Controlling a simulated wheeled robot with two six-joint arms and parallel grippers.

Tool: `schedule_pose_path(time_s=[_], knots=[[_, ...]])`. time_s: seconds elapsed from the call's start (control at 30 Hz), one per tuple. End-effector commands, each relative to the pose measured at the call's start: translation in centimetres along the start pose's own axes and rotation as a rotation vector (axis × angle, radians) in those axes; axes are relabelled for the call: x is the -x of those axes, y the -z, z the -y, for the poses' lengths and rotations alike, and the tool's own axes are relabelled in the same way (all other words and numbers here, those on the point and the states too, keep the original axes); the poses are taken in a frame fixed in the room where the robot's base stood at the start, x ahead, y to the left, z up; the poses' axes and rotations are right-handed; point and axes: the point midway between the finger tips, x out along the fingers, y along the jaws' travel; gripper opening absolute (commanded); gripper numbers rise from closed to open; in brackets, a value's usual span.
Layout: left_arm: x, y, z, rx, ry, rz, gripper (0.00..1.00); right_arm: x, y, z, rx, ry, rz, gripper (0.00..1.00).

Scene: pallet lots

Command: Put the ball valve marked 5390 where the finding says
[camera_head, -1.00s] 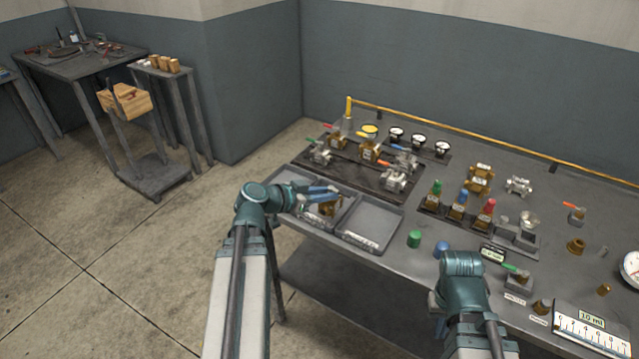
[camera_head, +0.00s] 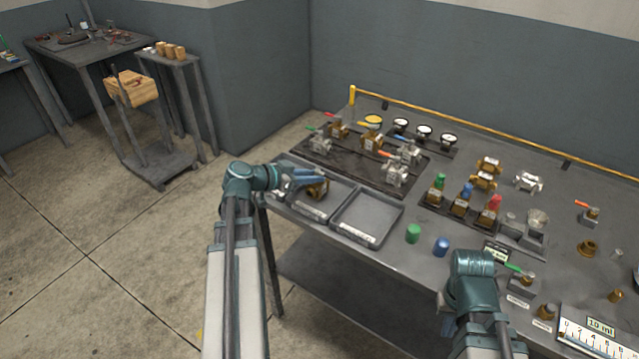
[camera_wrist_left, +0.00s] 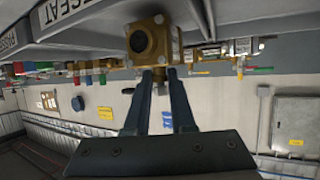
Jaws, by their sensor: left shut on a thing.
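My left gripper (camera_head: 308,178) is shut on a brass ball valve (camera_head: 318,190) at the left tray (camera_head: 332,222). In the left wrist view the valve (camera_wrist_left: 152,42) sits between the fingertips, its round dark bore facing the camera. No number on it can be read, and I cannot tell whether it touches the tray floor. The right tray (camera_head: 368,214) beside it looks empty. The left wrist view shows a tray label (camera_wrist_left: 40,73) that seems to end in "SEAT", upside down. My right arm is at the lower right; its jaws are hidden.
Several valves with coloured handles stand on a dark board (camera_head: 345,166) behind the trays. A rack (camera_head: 457,212) holds brass pieces with coloured tops. A yellow rail (camera_head: 460,127) runs along the back.

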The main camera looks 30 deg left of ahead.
Motion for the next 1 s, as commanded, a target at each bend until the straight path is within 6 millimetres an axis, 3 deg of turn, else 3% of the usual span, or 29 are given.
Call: schedule_pose_path(time_s=[0.07, 0.43, 0.47, 0.6, 1.0], knots=[[0.11, -1.03, 0.18, 0.001, 0.000, -0.002, 0.00, -0.94, 0.06, 0.09, 0.000, 0.000, 0.000, 0.00], [0.12, -1.16, 0.18, 0.001, 0.000, -0.002, 0.00, -1.05, 0.07, 0.10, 0.000, 0.000, 0.000, 0.00], [0.12, -1.19, 0.18, 0.000, -0.001, 0.000, 0.24, -1.05, 0.07, 0.10, 0.000, 0.000, 0.000, 0.00], [0.15, -1.09, 0.19, 0.000, 0.000, 0.000, 0.50, -0.94, 0.06, 0.09, 0.000, 0.000, 0.000, 0.00], [0.55, -0.65, 0.18, 0.001, 0.001, 0.000, 0.53, -0.38, 0.03, 0.04, 0.000, 0.000, 0.000, 0.00]])
